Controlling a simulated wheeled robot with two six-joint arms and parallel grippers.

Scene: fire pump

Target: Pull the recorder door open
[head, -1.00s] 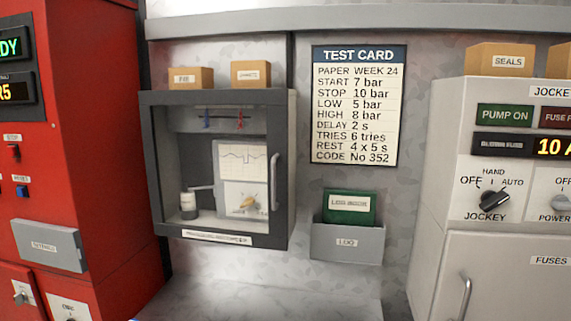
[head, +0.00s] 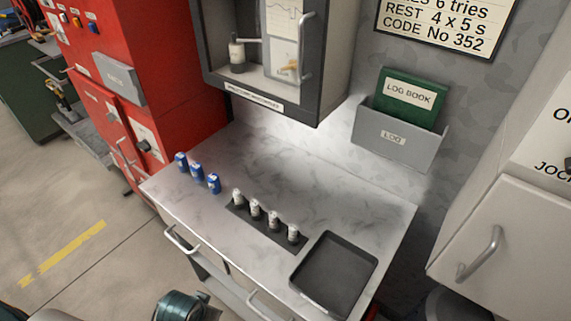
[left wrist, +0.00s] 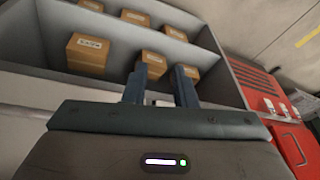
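The recorder cabinet (head: 214,68) hangs on the wall at the top of the head view, with its upper part cut off. Its glazed door looks shut, with a vertical grey handle (head: 306,48) on the right side. Behind the glass are a chart, a small bottle and an orange-tan knob. My left gripper (left wrist: 160,72) shows in the left wrist view with its two fingers apart and nothing between them. It points towards a shelf of boxes, away from the recorder. My right gripper is in neither view.
Below the recorder is a marble-topped bench (head: 330,185) with blue cans (head: 197,171), small bottles (head: 256,209) and a black tray (head: 335,272). A log holder (head: 395,140) is on the wall. A red cabinet (head: 150,60) stands left. Boxes (left wrist: 88,54) fill shelves in the wrist view.

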